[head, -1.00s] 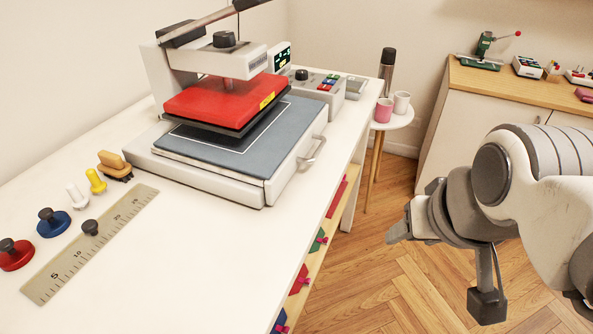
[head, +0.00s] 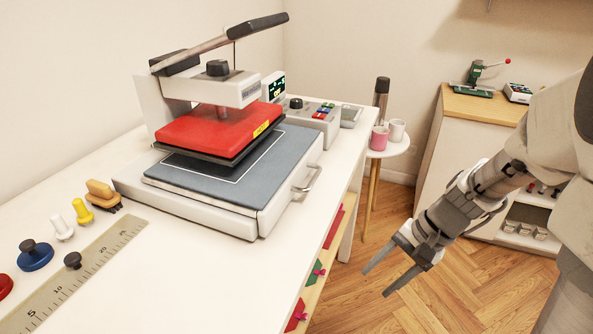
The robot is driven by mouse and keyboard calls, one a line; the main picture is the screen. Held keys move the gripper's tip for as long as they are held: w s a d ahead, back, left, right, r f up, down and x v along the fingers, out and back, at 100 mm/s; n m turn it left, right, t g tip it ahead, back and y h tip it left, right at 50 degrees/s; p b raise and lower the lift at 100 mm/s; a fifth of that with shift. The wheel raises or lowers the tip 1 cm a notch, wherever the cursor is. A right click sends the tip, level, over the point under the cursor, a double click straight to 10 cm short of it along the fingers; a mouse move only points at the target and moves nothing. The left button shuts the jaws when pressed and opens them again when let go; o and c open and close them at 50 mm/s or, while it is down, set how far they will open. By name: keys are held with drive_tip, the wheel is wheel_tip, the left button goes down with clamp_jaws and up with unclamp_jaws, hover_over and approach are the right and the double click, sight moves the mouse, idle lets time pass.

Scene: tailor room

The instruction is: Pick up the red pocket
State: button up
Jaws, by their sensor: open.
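On the wooden shelf below the white table's right edge lies a small red pocket-like piece (head: 296,315) with a pink part on it, partly cut off by the table edge. Farther back on that shelf is a larger flat red item (head: 334,227), also partly hidden. I cannot tell for certain which of the two is the red pocket. My gripper (head: 376,283) is open and empty, its two fingers pointing down and left. In the picture it is right of the shelf, over the floor, apart from both red items.
A green piece (head: 314,275) with a pink part lies between the red items on the shelf. A round side table (head: 389,149) holds two cups. Wooden floor is open.

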drive_tip(key=w+d+f+m+y, duration=0.1)
drive_tip(key=w+f+m+y, duration=0.15)
drive_tip(key=f, duration=0.35)
drive_tip(key=w+d+f+m+y, duration=0.1)
drive_tip(key=f+m+y, duration=0.1)
drive_tip(key=f+m, duration=0.3)
drive_tip(key=m+t+y, duration=0.3)
drive_tip(key=m+t, duration=0.2)
drive_tip(key=m, duration=0.2)
approach(307, 317)
drive_tip(key=shift+h, duration=0.25)
drive_tip(key=shift+b+x, duration=2.4)
drive_tip(key=shift+x, duration=2.05)
clamp_jaws()
